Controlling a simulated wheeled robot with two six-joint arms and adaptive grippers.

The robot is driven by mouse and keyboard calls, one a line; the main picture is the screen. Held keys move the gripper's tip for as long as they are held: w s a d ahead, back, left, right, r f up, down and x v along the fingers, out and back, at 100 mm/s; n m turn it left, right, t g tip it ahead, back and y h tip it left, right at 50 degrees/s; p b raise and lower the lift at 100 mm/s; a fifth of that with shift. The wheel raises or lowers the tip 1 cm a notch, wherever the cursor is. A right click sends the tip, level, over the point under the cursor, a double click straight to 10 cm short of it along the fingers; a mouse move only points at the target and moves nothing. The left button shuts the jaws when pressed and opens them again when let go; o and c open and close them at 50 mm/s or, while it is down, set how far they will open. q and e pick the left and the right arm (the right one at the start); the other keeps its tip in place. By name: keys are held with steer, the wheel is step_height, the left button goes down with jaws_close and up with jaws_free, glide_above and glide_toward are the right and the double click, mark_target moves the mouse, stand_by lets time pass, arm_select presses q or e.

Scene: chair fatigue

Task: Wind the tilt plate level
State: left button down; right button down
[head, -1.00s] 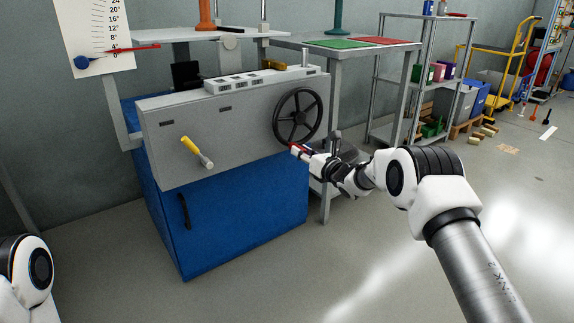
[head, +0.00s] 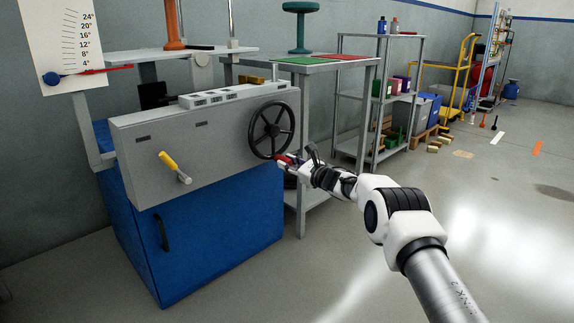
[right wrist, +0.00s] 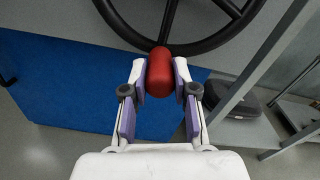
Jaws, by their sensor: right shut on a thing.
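The black handwheel (head: 271,131) is on the front of the grey machine housing (head: 205,148), above a blue cabinet (head: 205,240). My right gripper (head: 287,161) is at the wheel's lower right rim. In the right wrist view my right gripper (right wrist: 160,80) is shut on the wheel's red knob (right wrist: 160,72), with one finger on each side. The tilt plate (head: 170,53) is above the housing and looks close to level. A scale board (head: 62,45) at upper left has a red pointer (head: 105,69) below its 4° mark. My left gripper is not in view.
A yellow-handled crank (head: 175,168) sticks out from the housing front. A steel table (head: 330,66) with green and red mats stands behind the wheel. A shelf rack (head: 380,100) and a yellow trolley (head: 460,75) stand further right. The floor at right is open.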

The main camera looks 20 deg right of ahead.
steer(key=shift+d+r, duration=0.1)
steer(key=c, duration=0.9)
jaws_free()
steer(key=v, duration=1.2)
steer(key=shift+w, duration=0.1)
